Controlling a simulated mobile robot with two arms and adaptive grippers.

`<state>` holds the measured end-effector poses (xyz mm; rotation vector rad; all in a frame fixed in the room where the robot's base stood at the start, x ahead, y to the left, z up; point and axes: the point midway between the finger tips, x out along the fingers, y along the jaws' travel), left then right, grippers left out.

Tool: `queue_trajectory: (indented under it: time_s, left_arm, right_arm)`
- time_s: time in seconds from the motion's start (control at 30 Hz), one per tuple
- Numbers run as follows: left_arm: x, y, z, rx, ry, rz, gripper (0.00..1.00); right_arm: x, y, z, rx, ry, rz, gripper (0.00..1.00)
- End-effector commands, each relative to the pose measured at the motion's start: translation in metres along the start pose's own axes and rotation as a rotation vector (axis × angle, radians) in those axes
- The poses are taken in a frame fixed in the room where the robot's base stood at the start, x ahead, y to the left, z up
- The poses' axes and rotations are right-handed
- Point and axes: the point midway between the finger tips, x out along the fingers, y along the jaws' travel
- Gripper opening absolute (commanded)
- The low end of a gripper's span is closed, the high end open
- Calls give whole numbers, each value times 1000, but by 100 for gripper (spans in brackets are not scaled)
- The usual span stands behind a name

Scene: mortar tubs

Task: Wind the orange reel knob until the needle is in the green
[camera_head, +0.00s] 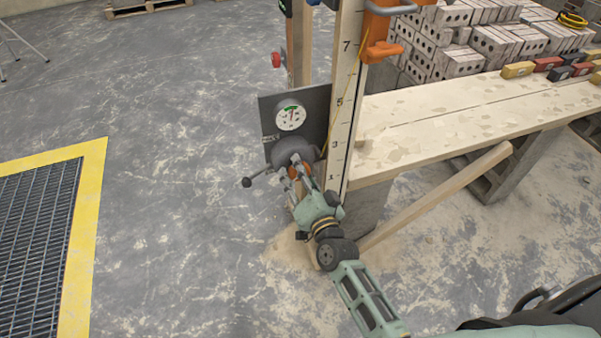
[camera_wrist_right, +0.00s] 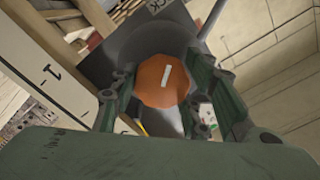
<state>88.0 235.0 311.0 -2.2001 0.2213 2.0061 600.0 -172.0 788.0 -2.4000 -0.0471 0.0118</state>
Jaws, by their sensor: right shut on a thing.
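The orange reel knob (camera_wrist_right: 162,80) sits between the two fingers of my right gripper (camera_wrist_right: 158,100) in the right wrist view, with a white bar mark on its face. My right gripper is shut on it. In the head view the right gripper (camera_head: 300,181) reaches up to the grey reel (camera_head: 291,151), and only a bit of the orange knob (camera_head: 299,171) shows behind the fingers. Above the reel, a round white gauge (camera_head: 290,117) with a green band at its top is fixed on a grey plate (camera_head: 318,100). The needle is too small to read surely. My left gripper is not in view.
A numbered wooden post (camera_head: 343,100) stands just right of the reel, carrying an orange bracket (camera_head: 381,25). A plank bench (camera_head: 440,120) and a slanting brace (camera_head: 435,195) lie to the right. The floor at left is open.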

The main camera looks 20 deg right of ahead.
Motion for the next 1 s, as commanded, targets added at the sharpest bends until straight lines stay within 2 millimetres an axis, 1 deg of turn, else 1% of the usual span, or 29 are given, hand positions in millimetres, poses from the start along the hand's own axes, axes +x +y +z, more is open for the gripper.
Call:
queue_trajectory:
  time_s: [0.1,0.33,0.37,0.53,0.57,0.77,0.87,1.0]
  left_arm:
    - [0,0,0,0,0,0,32]
    - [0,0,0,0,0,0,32]
    - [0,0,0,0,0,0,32]
    - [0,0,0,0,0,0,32]
    - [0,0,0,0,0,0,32]
    - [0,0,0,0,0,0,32]
    - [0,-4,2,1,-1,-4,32]
    - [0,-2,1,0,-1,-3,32]
  right_arm:
    - [-1,2,2,37,-4,4,16]
    - [-1,2,3,37,-6,4,16]
    - [-1,2,3,37,-6,4,43]
    - [-1,2,3,35,-6,4,58]
    - [-1,2,2,35,-5,3,60]
    - [0,1,2,34,-3,2,60]
    - [-1,1,2,34,-3,2,60]
    - [-12,2,2,34,-4,3,60]
